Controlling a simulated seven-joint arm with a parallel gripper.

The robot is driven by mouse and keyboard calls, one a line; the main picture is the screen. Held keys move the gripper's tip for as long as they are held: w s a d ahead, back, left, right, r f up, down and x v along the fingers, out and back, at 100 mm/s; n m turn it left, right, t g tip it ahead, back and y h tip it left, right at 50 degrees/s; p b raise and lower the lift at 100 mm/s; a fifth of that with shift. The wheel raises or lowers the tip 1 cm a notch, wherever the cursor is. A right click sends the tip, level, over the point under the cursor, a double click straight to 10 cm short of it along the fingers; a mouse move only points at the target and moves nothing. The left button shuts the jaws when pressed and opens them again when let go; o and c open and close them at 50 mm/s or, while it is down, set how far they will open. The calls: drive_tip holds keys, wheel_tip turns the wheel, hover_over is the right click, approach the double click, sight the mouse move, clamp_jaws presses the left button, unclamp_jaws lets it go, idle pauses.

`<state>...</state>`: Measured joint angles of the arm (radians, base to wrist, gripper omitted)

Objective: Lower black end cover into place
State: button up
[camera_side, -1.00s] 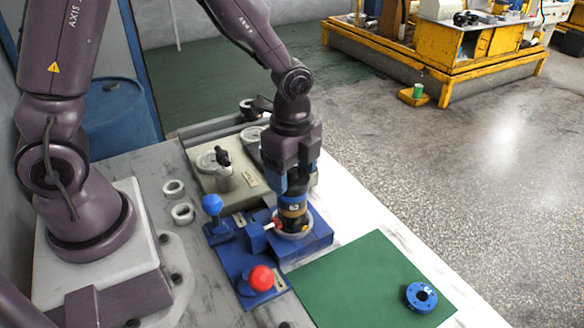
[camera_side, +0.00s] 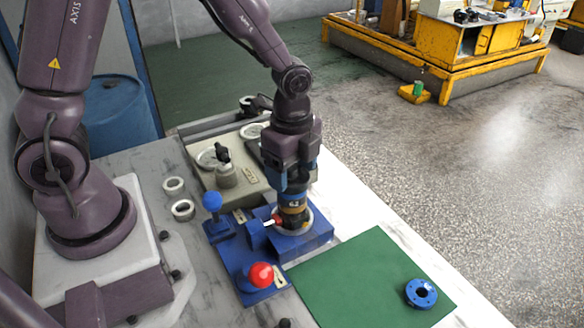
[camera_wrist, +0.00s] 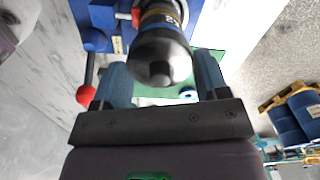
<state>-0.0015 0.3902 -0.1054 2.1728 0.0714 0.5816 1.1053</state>
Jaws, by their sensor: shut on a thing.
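The black end cover (camera_side: 294,199) sits at the top of the upright motor stack, just under my gripper (camera_side: 291,186). In the wrist view the cover (camera_wrist: 160,58) is a dark rounded cap between the two blue-grey fingers of my gripper (camera_wrist: 163,72), which is shut on it. Below the cover is a banded section (camera_side: 293,211) in brown and blue with a white marking. The stack stands upright in the blue clamp fixture (camera_side: 312,241). I cannot tell whether the cover is fully seated.
The fixture has a blue knob (camera_side: 212,201) and a red knob (camera_side: 261,275). A green mat (camera_side: 345,280) with a blue flange (camera_side: 421,293) lies at front right. Two pale rings (camera_side: 182,210) lie at left. A grey-beige plate (camera_side: 235,195) with parts is behind.

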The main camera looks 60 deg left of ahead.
drive_tip(key=shift+r, duration=0.3)
drive_tip(key=shift+f, duration=0.5)
idle(0.4)
drive_tip(key=o, duration=1.2)
drive_tip(key=shift+o, duration=0.2)
drive_tip(key=shift+r, duration=2.4)
